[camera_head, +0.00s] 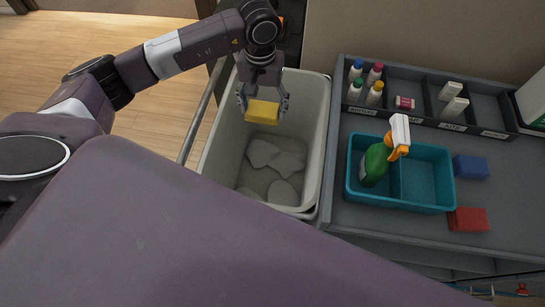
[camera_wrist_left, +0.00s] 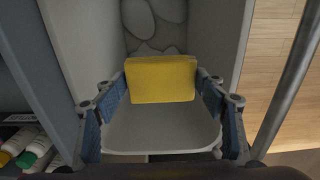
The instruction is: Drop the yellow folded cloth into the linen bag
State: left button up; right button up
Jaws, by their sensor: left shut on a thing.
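The yellow folded cloth (camera_head: 262,112) is held between the fingers of my left gripper (camera_head: 263,101). In the left wrist view the cloth (camera_wrist_left: 160,79) sits between the blue finger pads of the gripper (camera_wrist_left: 160,84). The linen bag (camera_head: 316,113) is a pale grey, open-topped bin beside the cart. The cloth and gripper are over its opening, toward the far end. Grey crumpled pieces lie at the bottom of the bag. The bag's inner wall (camera_wrist_left: 82,45) also shows in the left wrist view. My right gripper is not in view.
The cart top (camera_head: 498,205) stands right of the bag, with a teal caddy (camera_head: 425,207) holding a green spray bottle (camera_head: 375,163). Blue (camera_head: 470,167) and red (camera_head: 468,219) folded cloths lie beside it. A dark organizer (camera_head: 420,115) holds small bottles. A metal rail (camera_head: 197,118) runs along the bag's left side.

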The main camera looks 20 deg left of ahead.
pick_arm(q)
jog(key=o, duration=1.1)
notch_tip(320, 180, up, 12)
dwell(0.4)
